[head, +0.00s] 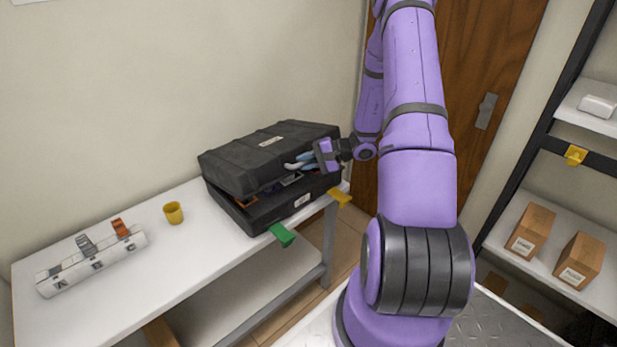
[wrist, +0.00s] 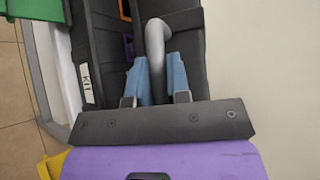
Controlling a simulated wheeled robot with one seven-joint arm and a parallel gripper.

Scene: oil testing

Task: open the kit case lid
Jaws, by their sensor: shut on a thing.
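The black kit case (head: 273,207) stands at the right end of the white workbench. Its lid (head: 268,155) is partly raised, with a gap at the front through which coloured contents show. My gripper (head: 299,162) reaches into this gap from the right. In the wrist view, the blue fingers of my gripper (wrist: 157,78) are shut on a grey curved handle (wrist: 155,40) between them. The case base with a KIT label (wrist: 87,84) is on the left there, and the dark lid (wrist: 187,35) is on the right. Where the handle joins the lid is hidden.
On the workbench (head: 195,245) are a yellow cup (head: 173,213) and a white rack (head: 92,263) with small parts. Green (head: 282,235) and yellow (head: 339,197) tabs stick out at its front edge. A wall is close behind the case. Shelves with boxes (head: 530,230) stand right.

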